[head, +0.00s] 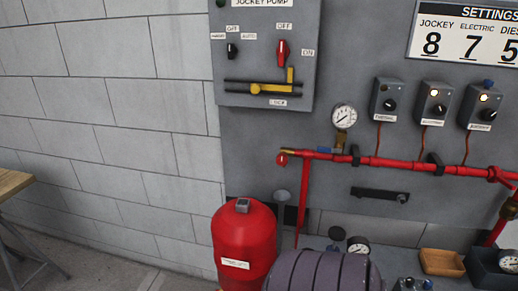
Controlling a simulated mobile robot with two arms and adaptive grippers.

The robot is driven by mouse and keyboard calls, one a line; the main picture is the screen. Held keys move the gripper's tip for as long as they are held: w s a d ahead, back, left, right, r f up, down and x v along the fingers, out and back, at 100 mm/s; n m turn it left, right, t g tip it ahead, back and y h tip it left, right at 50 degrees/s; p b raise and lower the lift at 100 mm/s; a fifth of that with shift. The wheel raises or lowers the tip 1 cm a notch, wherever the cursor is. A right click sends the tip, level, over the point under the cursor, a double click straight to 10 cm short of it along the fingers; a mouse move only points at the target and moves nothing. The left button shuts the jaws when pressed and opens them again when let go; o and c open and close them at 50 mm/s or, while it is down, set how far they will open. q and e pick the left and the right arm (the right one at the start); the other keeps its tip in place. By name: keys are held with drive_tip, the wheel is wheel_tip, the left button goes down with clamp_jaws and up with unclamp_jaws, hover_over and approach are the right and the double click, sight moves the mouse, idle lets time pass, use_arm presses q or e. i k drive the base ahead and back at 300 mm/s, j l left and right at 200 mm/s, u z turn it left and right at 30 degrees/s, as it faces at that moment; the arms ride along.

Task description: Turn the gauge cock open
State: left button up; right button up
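A round white-faced gauge (344,117) stands on a short stem above the red horizontal pipe (400,164). A small blue lever (323,150) lies flat, level with the pipe, just left of the gauge's stem. It looks like the gauge cock's handle, but it is too small to be sure. A brass fitting (289,152) is at the pipe's left end, with a small red round part (282,160) below it. Neither of my grippers is in view, and nothing touches the gauge or the lever.
A grey jockey pump panel (230,75) with a red switch and yellow bar hangs upper left of the gauge. Several grey switch boxes (434,101) are to the right. A red tank (244,245) and a ribbed purple-grey motor (322,275) stand below.

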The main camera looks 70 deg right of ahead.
sight(319, 150)
drive_tip(key=i+z, duration=0.25)
drive_tip(key=i, duration=0.2)
drive_tip(key=i+j+z, duration=0.2)
drive_tip(key=i, duration=0.2)
drive_tip(key=i+z, duration=0.15)
drive_tip(key=z, duration=0.3)
drive_tip(key=i+z, duration=0.15)
drive_tip(key=z, duration=0.25)
drive_tip(key=i+z, duration=0.2)
drive_tip(key=z, duration=0.25)
drive_tip(key=i+j+z, duration=0.1)
drive_tip(key=z, duration=0.3)
drive_tip(key=i+j+z, duration=0.15)
drive_tip(key=z, duration=0.3)
